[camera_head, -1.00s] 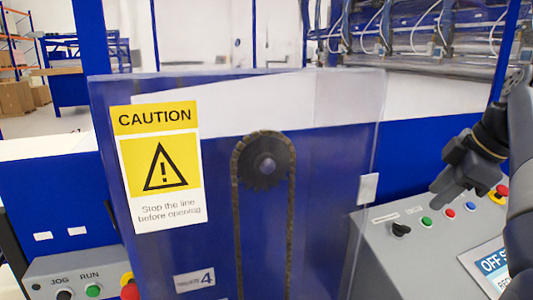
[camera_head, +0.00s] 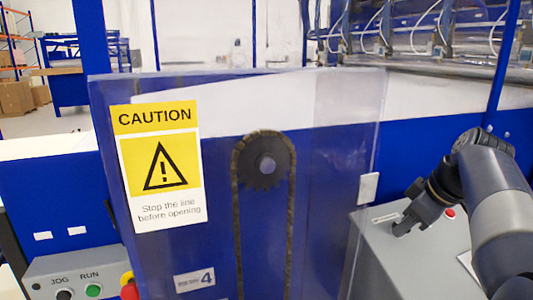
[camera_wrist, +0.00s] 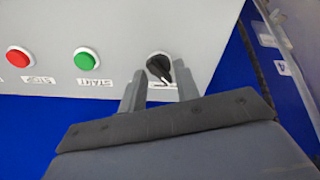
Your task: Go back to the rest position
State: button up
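My gripper (camera_head: 408,226) is low over the left end of the grey control box on the right in the head view. In the wrist view my gripper (camera_wrist: 160,88) is open, its two fingers apart. The black rotary knob (camera_wrist: 158,68) shows between and just beyond the fingertips; I cannot tell whether they touch it. In the head view the gripper hides the knob. The green START button (camera_wrist: 86,59) and red STOP button (camera_wrist: 18,57) are beside the knob.
A clear guard door (camera_head: 340,150) with a caution sign (camera_head: 158,165) and a chain sprocket behind it stands left of the arm. A second control box (camera_head: 75,275) with JOG and RUN buttons is at lower left. A red button (camera_head: 450,213) shows beside my arm.

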jog(key=m, duration=0.7)
jog(key=shift+h+p, duration=0.4)
jog(key=m, duration=0.6)
jog(key=shift+a+m+h, duration=0.1)
jog(key=shift+m+h, duration=0.2)
jog(key=shift+v, duration=0.9)
